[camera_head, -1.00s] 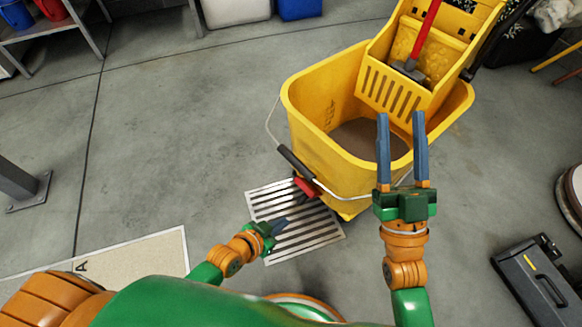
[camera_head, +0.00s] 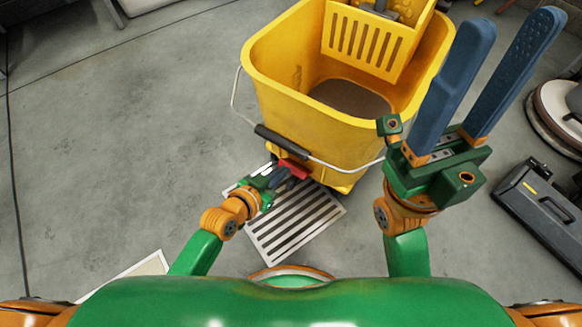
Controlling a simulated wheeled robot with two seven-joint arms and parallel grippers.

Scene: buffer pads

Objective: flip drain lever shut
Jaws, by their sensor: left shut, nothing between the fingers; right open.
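The red drain lever (camera_head: 293,169) sits low on the front of the yellow mop bucket (camera_head: 290,105), above the floor grate. My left gripper (camera_head: 284,176) is shut and empty, right at the lever; its fingertips overlap the lever in the picture, and I cannot tell whether they touch. The lever's lower part is partly hidden by the gripper. My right gripper (camera_head: 500,75) is open and empty, raised high in front of the bucket's right side, its two blue fingers pointing up and away.
The bucket's wire handle with a black grip (camera_head: 281,141) hangs across its front, just above the lever. A slotted metal grate (camera_head: 295,225) lies on the floor below. A dark grey case (camera_head: 540,205) lies at the right. The floor at left is clear.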

